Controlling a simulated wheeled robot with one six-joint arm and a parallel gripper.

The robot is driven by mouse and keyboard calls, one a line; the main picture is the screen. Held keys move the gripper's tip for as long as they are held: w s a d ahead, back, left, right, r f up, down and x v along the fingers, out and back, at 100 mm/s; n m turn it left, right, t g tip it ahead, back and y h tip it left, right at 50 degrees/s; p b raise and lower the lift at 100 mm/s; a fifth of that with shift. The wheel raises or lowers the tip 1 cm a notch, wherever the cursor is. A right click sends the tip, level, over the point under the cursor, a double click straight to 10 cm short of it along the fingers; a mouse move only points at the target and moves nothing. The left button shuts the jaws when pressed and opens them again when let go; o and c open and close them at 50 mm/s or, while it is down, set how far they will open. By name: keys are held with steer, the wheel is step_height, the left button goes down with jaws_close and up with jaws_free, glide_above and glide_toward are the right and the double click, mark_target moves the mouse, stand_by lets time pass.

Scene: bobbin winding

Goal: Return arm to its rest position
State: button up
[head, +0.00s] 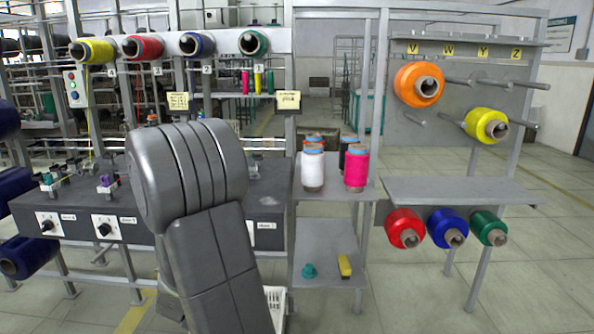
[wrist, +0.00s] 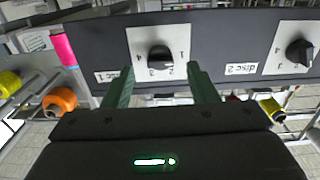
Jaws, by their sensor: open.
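My gripper (wrist: 163,82) shows in the wrist view with its two dark green fingers spread apart and nothing held between them. Beyond the fingertips is a black knob (wrist: 160,58) on a white plate, beside a label reading disc 1. The knob appears clear of the fingers. A second black knob (wrist: 299,53), by the disc 2 label, is at the right edge. In the head view my grey arm is raised and bent in front of the winding machine's dark panel (head: 75,207), and it hides my gripper and part of the panel.
Right of my arm, a grey stand (head: 335,190) holds white and pink thread cones. A rack (head: 460,190) further right carries orange, yellow, red, blue and green spools. Several spools (head: 95,50) hang on the machine's upper rail. Open floor (head: 410,290) lies at the front right.

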steer(key=w, duration=0.4)
steer(key=shift+s, duration=0.15)
steer(key=s, duration=1.4)
steer(key=w+m+b, duration=1)
steer(key=w+m, duration=0.4)
steer(key=m, duration=0.5)
steer(key=shift+r, duration=0.2)
stand_by(0.4)
steer(key=shift+w+a, duration=0.1)
